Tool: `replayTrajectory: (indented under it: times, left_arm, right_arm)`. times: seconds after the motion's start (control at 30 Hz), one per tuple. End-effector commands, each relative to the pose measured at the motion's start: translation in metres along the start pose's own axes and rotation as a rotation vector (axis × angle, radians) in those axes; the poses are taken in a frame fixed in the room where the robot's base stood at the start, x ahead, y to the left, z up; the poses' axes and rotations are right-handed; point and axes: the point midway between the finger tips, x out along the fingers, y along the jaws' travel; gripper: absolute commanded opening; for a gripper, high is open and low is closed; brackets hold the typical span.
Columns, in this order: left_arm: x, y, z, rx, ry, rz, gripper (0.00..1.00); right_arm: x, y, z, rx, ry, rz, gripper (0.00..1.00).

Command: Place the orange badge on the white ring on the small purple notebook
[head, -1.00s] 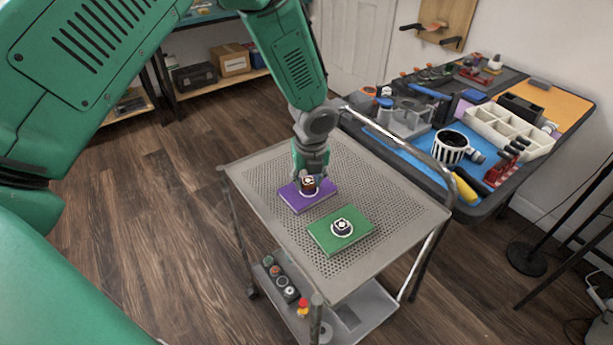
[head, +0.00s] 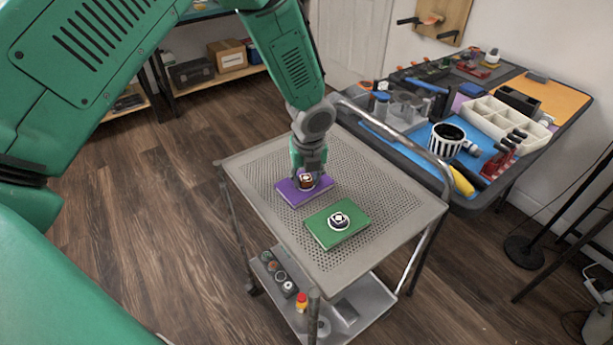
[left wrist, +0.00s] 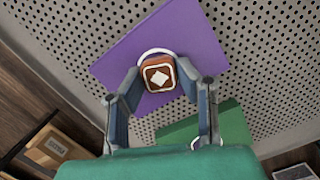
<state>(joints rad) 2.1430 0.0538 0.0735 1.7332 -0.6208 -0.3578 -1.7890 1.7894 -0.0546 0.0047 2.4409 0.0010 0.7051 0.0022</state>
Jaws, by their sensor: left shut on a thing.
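The purple notebook (head: 287,194) lies on the perforated top of the metal cart, and it also shows in the left wrist view (left wrist: 203,45). My left gripper (head: 307,181) points down over the purple notebook and is shut on the badge. Whether the badge touches the notebook I cannot tell. My right gripper is not in view.
A green notebook (head: 318,233) with a dark badge (head: 339,221) on its ring lies nearer on the cart top (head: 395,205). A raised metal handle (head: 430,155) edges the cart's right side. The blue-matted workbench behind holds a striped mug (head: 445,141) and an organizer tray (head: 499,120).

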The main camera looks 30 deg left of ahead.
Motion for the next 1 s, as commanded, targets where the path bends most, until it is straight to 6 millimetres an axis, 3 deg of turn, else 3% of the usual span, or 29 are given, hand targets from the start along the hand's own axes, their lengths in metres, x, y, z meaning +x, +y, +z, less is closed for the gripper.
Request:
replayTrajectory:
  times: [0.17, 0.27, 0.73, 0.87, 1.0]
  left_arm:
    - [0.004, 0.000, -0.001, 0.000, 0.001, 0.001, 0.16]
    - [0.005, 0.000, -0.001, 0.000, 0.002, 0.001, 0.52]
    - [0.001, 0.000, -0.001, 0.000, 0.001, 0.001, 0.52]
    - [-0.018, 0.000, 0.000, -0.001, 0.000, -0.001, 0.52]
    - [-0.048, -0.001, 0.000, -0.001, -0.001, -0.004, 0.52]
  right_arm:
    - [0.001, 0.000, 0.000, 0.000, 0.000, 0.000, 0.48]
    - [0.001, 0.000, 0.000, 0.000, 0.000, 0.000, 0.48]
    - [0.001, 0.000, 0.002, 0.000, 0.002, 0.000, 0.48]
    - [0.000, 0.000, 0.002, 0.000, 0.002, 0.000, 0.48]
    - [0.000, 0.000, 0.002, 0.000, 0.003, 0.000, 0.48]
